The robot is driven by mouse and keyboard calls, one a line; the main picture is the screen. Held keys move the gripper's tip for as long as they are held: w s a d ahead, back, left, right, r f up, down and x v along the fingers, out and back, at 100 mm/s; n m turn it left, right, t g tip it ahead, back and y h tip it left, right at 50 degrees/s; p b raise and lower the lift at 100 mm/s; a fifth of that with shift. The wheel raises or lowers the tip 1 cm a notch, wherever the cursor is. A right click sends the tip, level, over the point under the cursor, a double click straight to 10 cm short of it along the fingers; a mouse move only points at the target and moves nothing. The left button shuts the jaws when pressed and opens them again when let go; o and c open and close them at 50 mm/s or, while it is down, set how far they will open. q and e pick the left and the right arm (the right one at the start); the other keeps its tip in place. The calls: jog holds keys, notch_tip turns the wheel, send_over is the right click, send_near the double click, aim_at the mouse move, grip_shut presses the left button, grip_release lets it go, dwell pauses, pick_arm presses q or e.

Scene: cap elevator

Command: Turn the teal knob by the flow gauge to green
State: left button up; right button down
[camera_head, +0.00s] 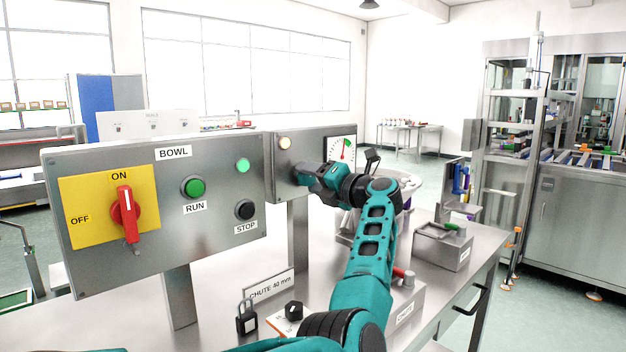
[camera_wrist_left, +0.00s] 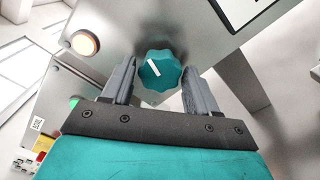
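The teal knob (camera_wrist_left: 160,70) is on the grey panel in the left wrist view, with a white pointer mark slanting across its face. My left gripper (camera_wrist_left: 160,75) faces the knob, one finger on each side; its fingers are apart, with narrow gaps showing beside the knob. My right gripper is not in view.
A lit amber lamp (camera_head: 285,143) sits above the gripper on the same panel. The BOWL panel (camera_head: 150,215), with a red switch (camera_head: 125,213) and RUN and STOP buttons, stands to the left. A padlock (camera_head: 246,318) and small boxes stand on the steel table (camera_head: 225,285).

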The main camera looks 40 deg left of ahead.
pick_arm(q)
jog(key=shift+o, duration=1.2)
jog(key=shift+d, duration=0.1)
jog(key=s+d+b, duration=0.1)
jog(key=d+b, duration=0.1)
jog(key=d, duration=1)
jog(key=shift+d, duration=0.35)
